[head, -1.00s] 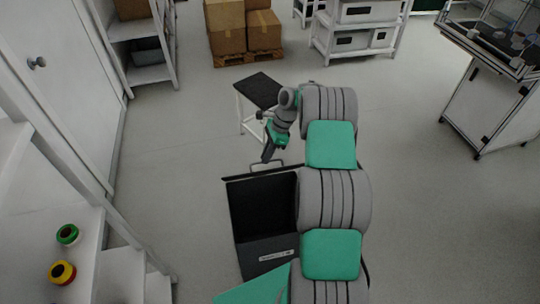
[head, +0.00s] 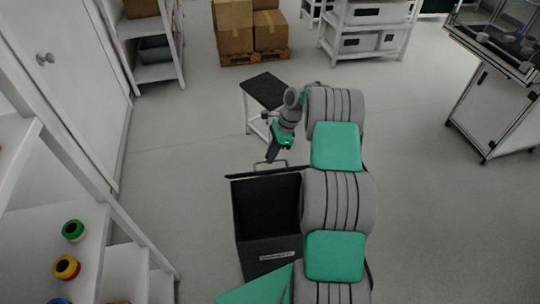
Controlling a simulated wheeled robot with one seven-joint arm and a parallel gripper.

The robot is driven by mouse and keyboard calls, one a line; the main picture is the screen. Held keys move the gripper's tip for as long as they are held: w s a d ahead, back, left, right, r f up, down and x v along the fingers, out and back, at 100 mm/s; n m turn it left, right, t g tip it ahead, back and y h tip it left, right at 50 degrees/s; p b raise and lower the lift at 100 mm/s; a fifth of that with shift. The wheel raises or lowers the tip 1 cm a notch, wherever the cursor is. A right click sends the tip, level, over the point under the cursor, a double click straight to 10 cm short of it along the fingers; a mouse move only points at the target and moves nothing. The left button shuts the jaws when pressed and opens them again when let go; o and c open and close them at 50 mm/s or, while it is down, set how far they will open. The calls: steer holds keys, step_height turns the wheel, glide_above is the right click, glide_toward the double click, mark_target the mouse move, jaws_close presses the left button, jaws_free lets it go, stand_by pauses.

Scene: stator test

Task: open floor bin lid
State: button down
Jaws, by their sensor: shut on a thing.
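The floor bin (head: 268,249) is a dark box on the floor in the lower middle of the head view, with a pale label on its front. Its lid (head: 240,177) stands raised at the far side, seen nearly edge-on as a thin dark strip, and the dark inside of the bin shows. A light wire handle (head: 285,165) sits at the lid's edge. My gripper (head: 271,158) is at this handle, shut on it, pointing down. My arm hides the right side of the bin and part of the lid.
A small dark-topped stool (head: 265,90) stands just behind my gripper. A white shelf with coloured spools (head: 66,267) is at the lower left. Boxes on a pallet (head: 254,58) and a white rack (head: 368,42) stand behind. Floor left of the bin is clear.

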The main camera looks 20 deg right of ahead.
steer(key=c, duration=1.6)
jaws_free()
steer(key=shift+d+f, duration=0.15)
steer(key=shift+d, duration=0.05)
steer(key=shift+o, duration=0.5)
steer(key=shift+a, duration=0.1)
